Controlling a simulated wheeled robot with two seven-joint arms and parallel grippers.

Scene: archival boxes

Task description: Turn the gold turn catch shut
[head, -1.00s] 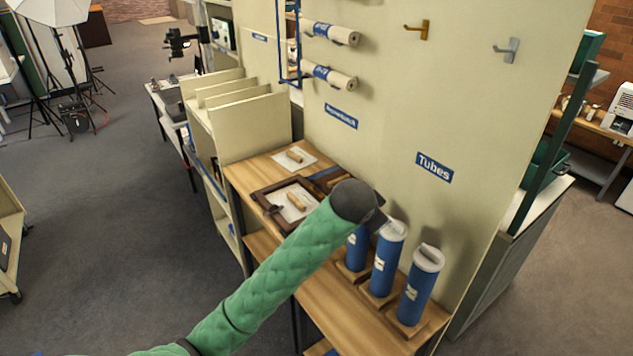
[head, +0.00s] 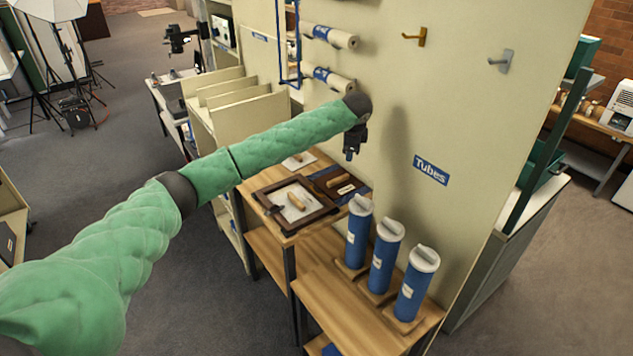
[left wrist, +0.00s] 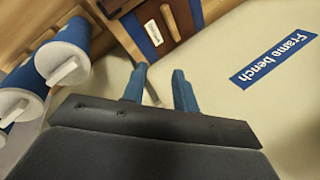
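I cannot make out a gold turn catch clearly in either view. A dark wooden frame (head: 268,196) with a pale inset and a tan wooden piece (head: 297,200) lies on the bench. Beside it is a dark brown panel (head: 325,186) with a tan handle-like piece (head: 338,181) and a white label; the panel shows at the top of the left wrist view (left wrist: 192,20). My left gripper (head: 351,153) hangs above the bench's back right part, near the wall. Its blue fingers (left wrist: 160,84) are apart with nothing held between them. My right gripper is not in view.
Several blue tubes with white lids (head: 384,257) stand on the lower shelf at right. A gold-coloured hook (head: 415,37) and a grey hook (head: 503,61) are on the cream wall. Rolls (head: 332,37) and a divided rack (head: 236,105) are behind.

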